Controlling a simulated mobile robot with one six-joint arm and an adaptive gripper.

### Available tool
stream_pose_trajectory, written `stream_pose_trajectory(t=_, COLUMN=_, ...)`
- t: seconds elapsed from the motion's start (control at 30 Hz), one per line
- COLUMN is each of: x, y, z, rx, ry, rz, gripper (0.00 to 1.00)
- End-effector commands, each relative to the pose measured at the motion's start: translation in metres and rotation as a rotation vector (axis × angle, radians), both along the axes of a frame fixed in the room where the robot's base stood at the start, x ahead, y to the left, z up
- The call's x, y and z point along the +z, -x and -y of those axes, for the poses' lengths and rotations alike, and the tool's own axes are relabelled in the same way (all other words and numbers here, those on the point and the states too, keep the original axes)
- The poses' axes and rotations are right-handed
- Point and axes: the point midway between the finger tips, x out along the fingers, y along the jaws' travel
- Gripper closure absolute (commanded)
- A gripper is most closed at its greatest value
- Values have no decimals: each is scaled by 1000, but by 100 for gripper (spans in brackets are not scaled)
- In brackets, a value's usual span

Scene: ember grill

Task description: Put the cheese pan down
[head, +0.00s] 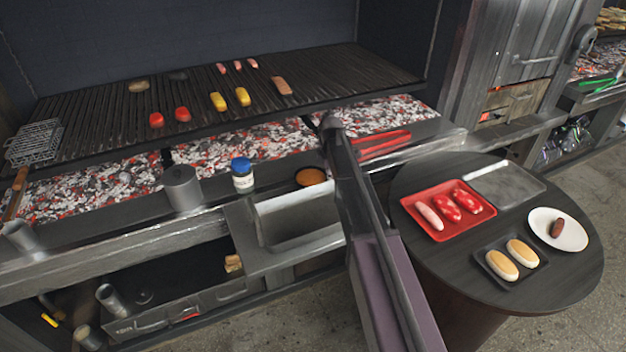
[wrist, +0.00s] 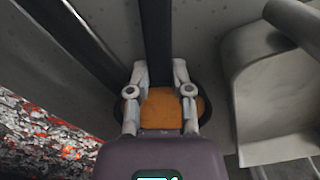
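The cheese pan is small, round and dark-rimmed with orange cheese in it. In the head view the cheese pan (head: 311,177) appears level over the grey ledge in front of the embers, left of my arm. I cannot tell whether its base touches the ledge. In the wrist view the cheese pan (wrist: 160,108) shows between and beyond the fingers, its dark handle running to the top. My gripper (wrist: 159,68) has its fingertips on both sides of that handle, which fills the gap. My arm crosses the head view and hides the handle there.
A blue-capped jar (head: 242,176) and a metal canister (head: 182,188) stand left of the pan. Red tongs (head: 383,144) lie to the right. Embers (head: 245,145) glow behind. A metal trough (head: 300,212) opens in front. A round table (head: 470,275) holds food.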

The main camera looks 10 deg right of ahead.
Motion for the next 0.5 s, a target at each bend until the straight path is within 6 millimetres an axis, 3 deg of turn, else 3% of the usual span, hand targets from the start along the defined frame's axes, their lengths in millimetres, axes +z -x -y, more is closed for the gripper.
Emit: stream_pose_trajectory(t=0.5, x=3, y=0, z=0, rx=0, ry=0, rz=0, gripper=100)
